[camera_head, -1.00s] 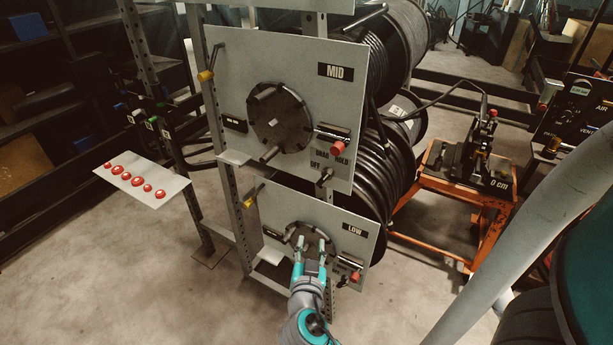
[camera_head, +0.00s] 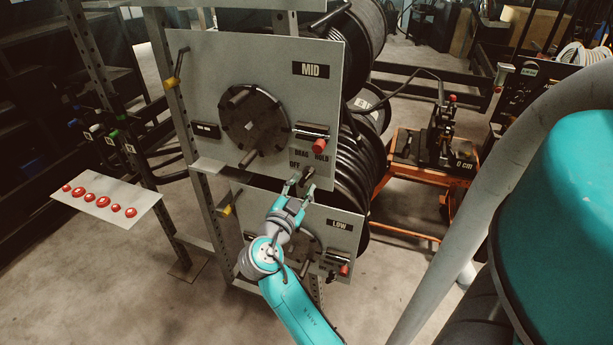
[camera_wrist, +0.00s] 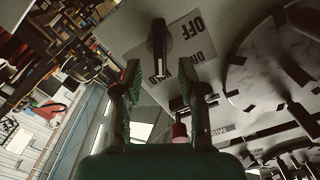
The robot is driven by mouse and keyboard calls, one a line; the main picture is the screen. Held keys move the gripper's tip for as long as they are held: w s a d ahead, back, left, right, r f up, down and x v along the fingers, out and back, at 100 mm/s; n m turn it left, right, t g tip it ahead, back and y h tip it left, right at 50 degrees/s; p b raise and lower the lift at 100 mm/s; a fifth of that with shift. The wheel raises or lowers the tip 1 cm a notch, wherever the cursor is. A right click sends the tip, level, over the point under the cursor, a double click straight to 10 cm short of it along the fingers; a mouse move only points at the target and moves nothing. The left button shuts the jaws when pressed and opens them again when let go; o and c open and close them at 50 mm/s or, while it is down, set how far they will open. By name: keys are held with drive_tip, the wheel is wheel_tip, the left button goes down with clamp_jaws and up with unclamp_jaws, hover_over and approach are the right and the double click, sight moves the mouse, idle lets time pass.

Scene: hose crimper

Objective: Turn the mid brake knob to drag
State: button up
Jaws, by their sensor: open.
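The mid brake knob (camera_head: 308,173) is a small dark lever knob at the lower right of the MID panel (camera_head: 205,80), beside the OFF, DRAG and HOLD labels. In the wrist view the knob (camera_wrist: 158,38) is a dark bar overlapping the label plate; which label it points to I cannot tell for sure. My gripper (camera_head: 298,187) is just below the knob in the head view. In the wrist view my gripper (camera_wrist: 159,68) is open, its fingers on either side of the knob's near end, with nothing visibly held.
A red-tipped handle (camera_head: 319,146) sits just above the labels. A round dark hand wheel (camera_head: 253,125) with protruding handles is to the left. The LOW panel (camera_head: 335,225) lies below, partly behind my arm. Black hose reels (camera_head: 358,165) stand behind the panels.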

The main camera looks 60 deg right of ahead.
sight(306, 178)
drive_tip(key=shift+w+d, duration=0.15)
drive_tip(key=shift+d, duration=2.15)
clamp_jaws()
